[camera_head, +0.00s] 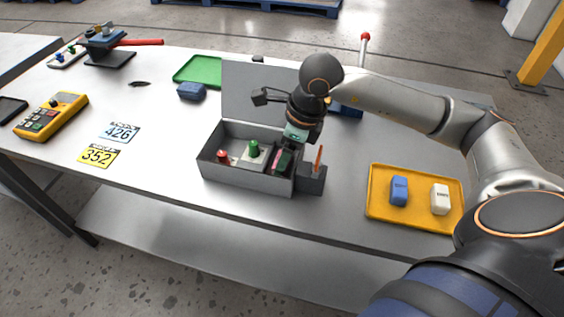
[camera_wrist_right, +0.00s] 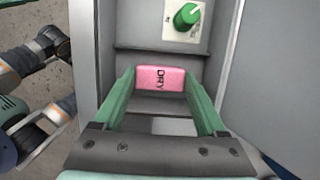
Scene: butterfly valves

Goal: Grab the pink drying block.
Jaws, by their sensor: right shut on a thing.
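The pink drying block (camera_wrist_right: 152,78), marked "DRY", is inside the grey metal box (camera_head: 240,178) on the table. In the head view only a small pink part of the block (camera_head: 276,163) shows beside my right gripper (camera_head: 284,160). In the right wrist view the green fingers of my right gripper (camera_wrist_right: 160,80) are on both sides of the block and shut on it. The fingers reach down into the right part of the box.
The box also holds a green knob (camera_head: 254,147) on a pale plate and a red knob (camera_head: 223,157). Its lid (camera_head: 240,90) stands open behind. A dark holder (camera_head: 312,180) adjoins its right side. A yellow tray (camera_head: 418,210) with blue and white blocks lies right.

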